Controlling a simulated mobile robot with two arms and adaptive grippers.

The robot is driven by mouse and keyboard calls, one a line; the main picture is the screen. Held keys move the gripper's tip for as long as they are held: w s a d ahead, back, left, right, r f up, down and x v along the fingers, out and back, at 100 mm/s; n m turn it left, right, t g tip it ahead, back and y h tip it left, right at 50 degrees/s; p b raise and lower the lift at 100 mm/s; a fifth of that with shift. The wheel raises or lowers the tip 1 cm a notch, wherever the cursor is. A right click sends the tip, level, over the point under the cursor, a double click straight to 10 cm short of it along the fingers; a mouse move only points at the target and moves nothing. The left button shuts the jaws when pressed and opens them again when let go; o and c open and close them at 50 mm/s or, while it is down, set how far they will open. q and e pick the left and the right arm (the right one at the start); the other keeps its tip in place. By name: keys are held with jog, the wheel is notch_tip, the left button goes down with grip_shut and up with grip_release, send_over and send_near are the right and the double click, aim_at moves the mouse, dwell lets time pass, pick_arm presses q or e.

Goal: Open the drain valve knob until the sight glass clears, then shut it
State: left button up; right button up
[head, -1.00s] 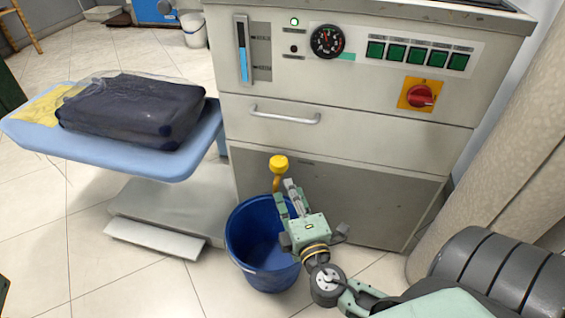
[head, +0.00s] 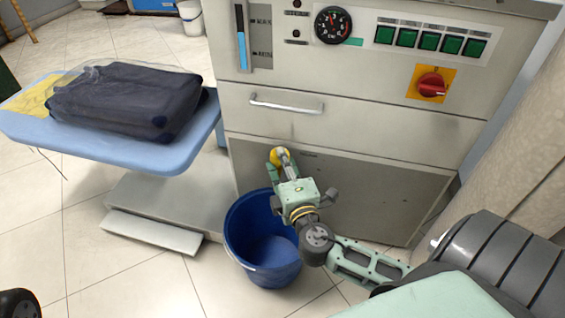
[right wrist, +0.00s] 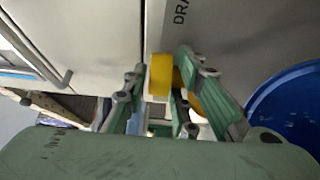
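The yellow drain valve knob (head: 278,156) is low on the front of the grey machine, above the blue bucket (head: 234,223). My right gripper (head: 281,165) is at the knob and partly covers it. In the right wrist view the knob (right wrist: 160,74) lies between the two fingers of the right gripper (right wrist: 163,72). A narrow gap shows at the left finger, so they look open around it. My left gripper is not in view.
The machine has a drawer handle (head: 286,103), a gauge (head: 333,25), green buttons (head: 430,40) and a red switch (head: 432,85). A blue board (head: 120,150) with a dark wrapped bundle (head: 125,100) stands at left. A beige curtain (head: 525,150) hangs at right.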

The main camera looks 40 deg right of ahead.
grip_shut()
